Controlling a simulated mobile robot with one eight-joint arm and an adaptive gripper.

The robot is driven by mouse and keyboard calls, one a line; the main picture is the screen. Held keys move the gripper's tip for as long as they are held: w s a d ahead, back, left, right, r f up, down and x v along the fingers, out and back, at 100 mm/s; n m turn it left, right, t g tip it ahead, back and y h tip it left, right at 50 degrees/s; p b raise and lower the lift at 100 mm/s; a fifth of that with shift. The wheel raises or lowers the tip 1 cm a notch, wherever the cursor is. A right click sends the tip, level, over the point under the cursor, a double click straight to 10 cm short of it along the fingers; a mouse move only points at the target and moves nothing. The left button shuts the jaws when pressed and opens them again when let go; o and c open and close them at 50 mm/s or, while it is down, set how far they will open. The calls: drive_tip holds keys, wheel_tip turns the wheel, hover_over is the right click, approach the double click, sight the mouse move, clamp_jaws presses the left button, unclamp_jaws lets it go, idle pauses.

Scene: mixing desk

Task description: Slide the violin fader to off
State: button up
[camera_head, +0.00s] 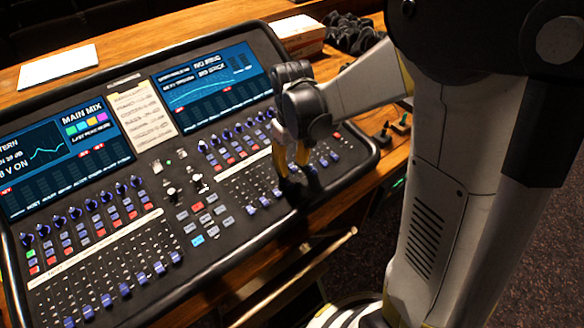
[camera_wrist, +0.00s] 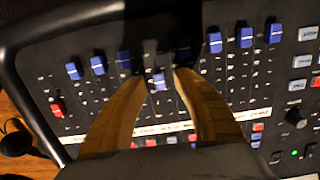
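The mixing desk's right-hand fader bank lies under my gripper (camera_head: 292,178), which points down at it. In the wrist view my gripper (camera_wrist: 159,78) has its two yellowish fingers apart. A blue fader cap (camera_wrist: 159,81) stands between the fingertips, with a narrow gap seen on each side. It sits a little lower in the picture than the neighbouring caps. The name strip (camera_wrist: 165,129) is too small to read, so I cannot tell which fader is the violin one.
Other blue caps stand close by on the left (camera_wrist: 98,65) and right (camera_wrist: 215,42). A red cap (camera_wrist: 57,109) is at the far left. Buttons (camera_wrist: 300,84) lie at the right. In the head view two screens (camera_head: 68,155) and a paper note (camera_head: 140,117) are on the desk.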

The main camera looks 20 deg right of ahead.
sight(302, 182)
drive_tip(key=shift+f, duration=0.25)
clamp_jaws()
drive_tip(key=shift+s, duration=0.1)
drive_tip(key=s, duration=0.2)
drive_tip(key=s+d, duration=0.1)
drive_tip(key=s, duration=0.1)
drive_tip(key=shift+d+f, duration=0.15)
drive_tip(key=shift+f, duration=0.05)
